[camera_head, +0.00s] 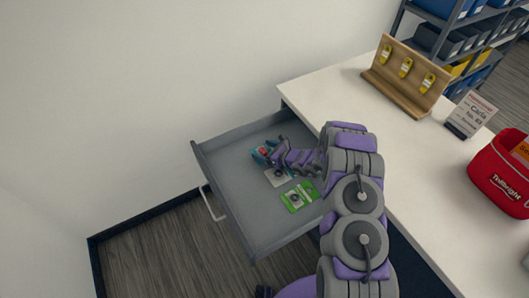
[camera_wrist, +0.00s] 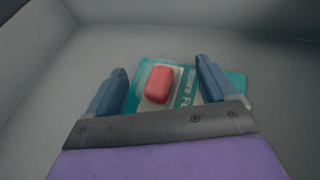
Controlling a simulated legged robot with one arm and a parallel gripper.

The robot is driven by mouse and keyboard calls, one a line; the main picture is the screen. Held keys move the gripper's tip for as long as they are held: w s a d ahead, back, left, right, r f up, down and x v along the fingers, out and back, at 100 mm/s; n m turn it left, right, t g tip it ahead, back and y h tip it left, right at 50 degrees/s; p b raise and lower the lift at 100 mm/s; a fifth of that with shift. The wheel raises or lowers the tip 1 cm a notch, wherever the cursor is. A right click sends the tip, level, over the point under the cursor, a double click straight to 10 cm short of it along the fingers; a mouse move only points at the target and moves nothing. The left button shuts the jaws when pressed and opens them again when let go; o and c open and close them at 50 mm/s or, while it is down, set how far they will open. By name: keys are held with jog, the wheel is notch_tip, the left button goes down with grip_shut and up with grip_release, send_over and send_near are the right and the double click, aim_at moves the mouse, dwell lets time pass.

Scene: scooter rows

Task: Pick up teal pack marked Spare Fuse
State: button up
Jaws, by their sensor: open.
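The teal pack (camera_wrist: 186,72) lies flat in the open grey drawer, with a red block-shaped part and partly hidden lettering reading "...are F...". It also shows in the head view (camera_head: 261,152), partly covered by my gripper. My gripper (camera_wrist: 163,77) is open, its two blue-grey fingers over the left and right parts of the pack. The red part sits between the fingers. I cannot tell whether the fingertips touch the pack. My gripper also shows in the head view (camera_head: 272,153), reaching into the drawer. The lower part of the pack is hidden behind my gripper's body.
A white pack (camera_head: 278,177) and a green pack (camera_head: 299,196) lie beside it in the drawer (camera_head: 235,205). The drawer walls surround them. The white desk (camera_head: 410,180) holds a wooden key stand (camera_head: 405,75), a sign card (camera_head: 470,113) and a red pouch (camera_head: 502,172).

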jog(key=shift+c, duration=0.4)
jog(key=c, duration=1.3)
jog(key=shift+o, duration=0.2)
jog(key=shift+r, duration=0.15)
